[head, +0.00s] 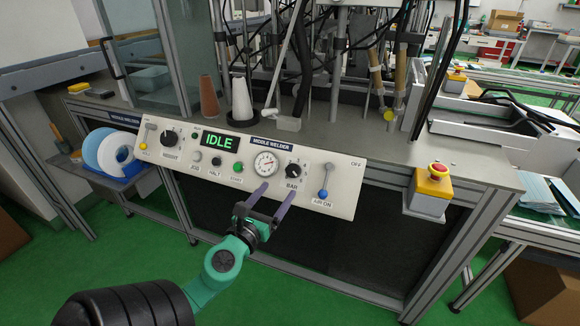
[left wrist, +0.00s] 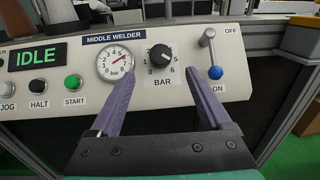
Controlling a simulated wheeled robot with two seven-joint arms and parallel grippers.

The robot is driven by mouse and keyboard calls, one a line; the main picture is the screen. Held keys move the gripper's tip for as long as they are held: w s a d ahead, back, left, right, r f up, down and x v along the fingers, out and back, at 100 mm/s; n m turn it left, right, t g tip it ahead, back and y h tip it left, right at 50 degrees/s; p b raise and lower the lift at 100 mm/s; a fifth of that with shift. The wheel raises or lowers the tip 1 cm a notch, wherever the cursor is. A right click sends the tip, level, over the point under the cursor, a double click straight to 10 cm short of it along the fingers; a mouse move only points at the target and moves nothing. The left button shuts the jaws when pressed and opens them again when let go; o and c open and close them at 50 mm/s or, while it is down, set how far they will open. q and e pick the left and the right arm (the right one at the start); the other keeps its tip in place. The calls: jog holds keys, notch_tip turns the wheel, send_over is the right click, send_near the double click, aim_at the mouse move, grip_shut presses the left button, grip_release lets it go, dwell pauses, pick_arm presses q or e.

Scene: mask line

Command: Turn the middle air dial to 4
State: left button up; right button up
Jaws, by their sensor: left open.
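The middle welder panel (head: 340,190) is sloped and pale. Its black BAR air dial (head: 292,171) has a number scale; in the left wrist view the dial (left wrist: 160,56) sits just beyond the fingertips. I cannot read its setting with certainty. The round pressure gauge (left wrist: 115,63) is left of the dial, its red needle pointing up and right. My left gripper (head: 276,191) is open, with two purple fingers reaching towards the panel. In the left wrist view the fingers (left wrist: 158,72) are spread to either side below the dial, with nothing between them. My right gripper is out of view.
A blue-knobbed air lever (head: 323,193) is right of the dial, its knob down at ON. The green display (head: 219,141) reads IDLE. Small push buttons sit left of the gauge. A red emergency stop (head: 438,171) on a yellow box is further right.

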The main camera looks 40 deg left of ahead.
aim_at(292, 173)
pick_arm(q)
jog(key=p+x, duration=0.1)
jog(key=x, duration=0.8)
jog(key=shift+f+p, duration=0.1)
jog(key=shift+p, duration=0.2)
grip_shut()
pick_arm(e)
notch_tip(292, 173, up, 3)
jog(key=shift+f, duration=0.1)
